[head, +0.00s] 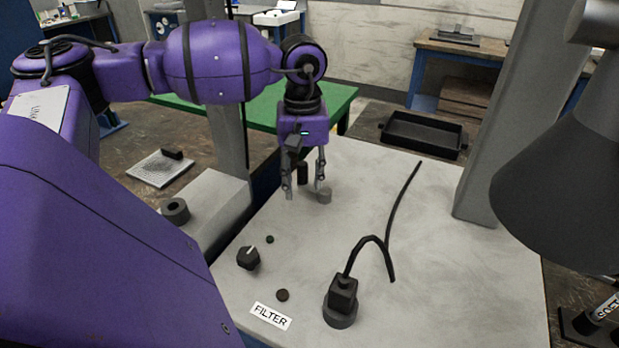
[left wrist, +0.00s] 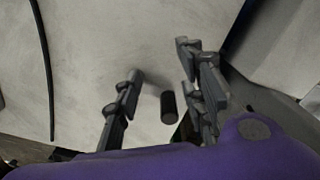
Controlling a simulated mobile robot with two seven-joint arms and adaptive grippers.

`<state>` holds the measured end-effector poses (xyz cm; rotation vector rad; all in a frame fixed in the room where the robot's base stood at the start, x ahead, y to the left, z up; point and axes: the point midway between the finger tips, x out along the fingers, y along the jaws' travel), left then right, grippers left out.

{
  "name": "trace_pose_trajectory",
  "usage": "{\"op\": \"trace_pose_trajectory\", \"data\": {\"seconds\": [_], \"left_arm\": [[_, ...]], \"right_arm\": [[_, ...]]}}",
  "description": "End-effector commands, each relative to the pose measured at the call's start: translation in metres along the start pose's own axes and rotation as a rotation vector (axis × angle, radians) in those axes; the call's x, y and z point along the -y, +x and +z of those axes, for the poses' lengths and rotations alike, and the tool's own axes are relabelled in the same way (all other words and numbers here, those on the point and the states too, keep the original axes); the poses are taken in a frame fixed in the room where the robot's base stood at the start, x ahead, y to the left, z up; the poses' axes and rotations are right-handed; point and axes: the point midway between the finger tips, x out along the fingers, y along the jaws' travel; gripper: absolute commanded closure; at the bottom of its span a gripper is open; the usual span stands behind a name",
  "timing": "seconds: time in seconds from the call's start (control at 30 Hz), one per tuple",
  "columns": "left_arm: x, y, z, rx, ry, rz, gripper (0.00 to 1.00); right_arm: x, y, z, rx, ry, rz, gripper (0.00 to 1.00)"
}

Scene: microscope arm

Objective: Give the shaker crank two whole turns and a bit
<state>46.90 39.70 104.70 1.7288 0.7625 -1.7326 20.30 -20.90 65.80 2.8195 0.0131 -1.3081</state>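My left gripper (head: 304,192) points down over the pale bench top with its two fingers spread apart. A short dark upright handle (head: 302,172), which looks like the crank's grip, stands between or just behind the fingers. In the left wrist view the dark handle (left wrist: 169,108) shows in the gap of the left gripper (left wrist: 158,85), with space on both sides. A small grey cylinder (head: 324,196), perhaps the crank's hub, is close by the right-hand fingertip; I cannot tell if they touch. The link between the two is mostly hidden. My right gripper is out of view.
A black plug-like fitting with a cable (head: 342,297) stands at the bench front. A dark knob (head: 248,258) and a FILTER label (head: 271,316) are at front left. A grey post (head: 490,130) and dark cone-shaped shade (head: 560,190) stand right.

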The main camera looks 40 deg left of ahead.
Motion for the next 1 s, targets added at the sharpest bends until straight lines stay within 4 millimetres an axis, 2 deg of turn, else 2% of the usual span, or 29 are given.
{"op": "trace_pose_trajectory", "data": {"seconds": [0.1,0.6,1.0], "left_arm": [[-0.001,-0.016,-0.001,-0.004,0.000,0.005,0.62],[-0.001,-0.062,0.000,-0.003,0.001,0.004,0.62],[0.000,-0.065,0.000,-0.001,0.000,0.001,0.62]], "right_arm": [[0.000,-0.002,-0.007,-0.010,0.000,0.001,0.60],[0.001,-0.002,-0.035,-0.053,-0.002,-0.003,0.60],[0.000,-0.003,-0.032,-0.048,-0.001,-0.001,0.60]]}}
